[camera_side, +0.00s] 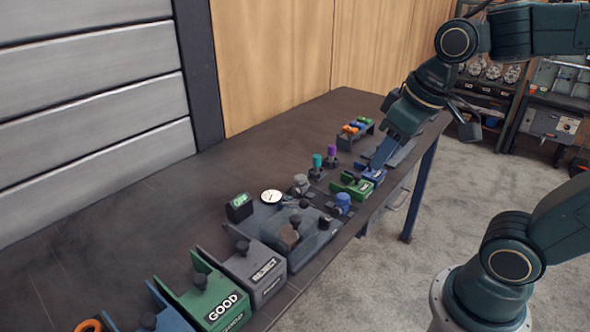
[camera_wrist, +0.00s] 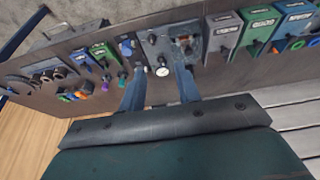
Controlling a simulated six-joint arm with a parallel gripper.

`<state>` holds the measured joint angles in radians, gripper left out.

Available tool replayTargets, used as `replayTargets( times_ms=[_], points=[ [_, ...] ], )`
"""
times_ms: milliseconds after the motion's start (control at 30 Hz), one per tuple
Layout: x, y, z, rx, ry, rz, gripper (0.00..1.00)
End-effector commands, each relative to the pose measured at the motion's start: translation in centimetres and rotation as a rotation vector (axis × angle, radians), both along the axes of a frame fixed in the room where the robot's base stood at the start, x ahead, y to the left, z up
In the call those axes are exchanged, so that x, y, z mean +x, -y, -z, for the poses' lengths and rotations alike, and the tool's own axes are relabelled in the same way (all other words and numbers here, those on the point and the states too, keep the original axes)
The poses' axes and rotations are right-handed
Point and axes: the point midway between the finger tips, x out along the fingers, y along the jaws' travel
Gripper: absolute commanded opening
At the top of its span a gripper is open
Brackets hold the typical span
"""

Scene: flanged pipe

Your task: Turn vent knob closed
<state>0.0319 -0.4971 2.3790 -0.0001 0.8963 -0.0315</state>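My gripper (camera_side: 379,157) hangs above the far end of the bench in the side view, apart from the fixture. In the wrist view my gripper (camera_wrist: 159,78) has its two fingers spread with nothing held between them. The grey fixture (camera_side: 318,240) stands mid-bench and carries several knobs. These include a blue knob (camera_side: 343,200), a grey knob (camera_side: 301,181) and a dark knob (camera_side: 295,219). I cannot tell which is the vent knob or how it is turned. A round white gauge (camera_side: 271,196) sits beside them and also shows between the fingers in the wrist view (camera_wrist: 162,71).
A small green-lit display (camera_side: 239,201) stands behind the fixture. A grey REJECT bin (camera_side: 257,270) and a green GOOD bin (camera_side: 212,300) are at the near end. Teal (camera_side: 317,161) and purple (camera_side: 332,151) upright pieces stand farther along. The back of the bench is clear.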

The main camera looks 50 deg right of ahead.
Motion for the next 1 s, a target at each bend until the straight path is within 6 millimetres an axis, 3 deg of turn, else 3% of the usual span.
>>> replayTargets(
  times_ms=[367, 700, 1000],
  points=[
    [6.0, 1.3, 2.7, -0.002, -0.152, 0.003, 0.33],
    [10.9, 2.7, 6.9, 0.003, -0.281, 0.002, 0.33],
    [13.5, 3.7, 10.1, 0.010, -0.354, 0.000, 0.33]
  ],
)
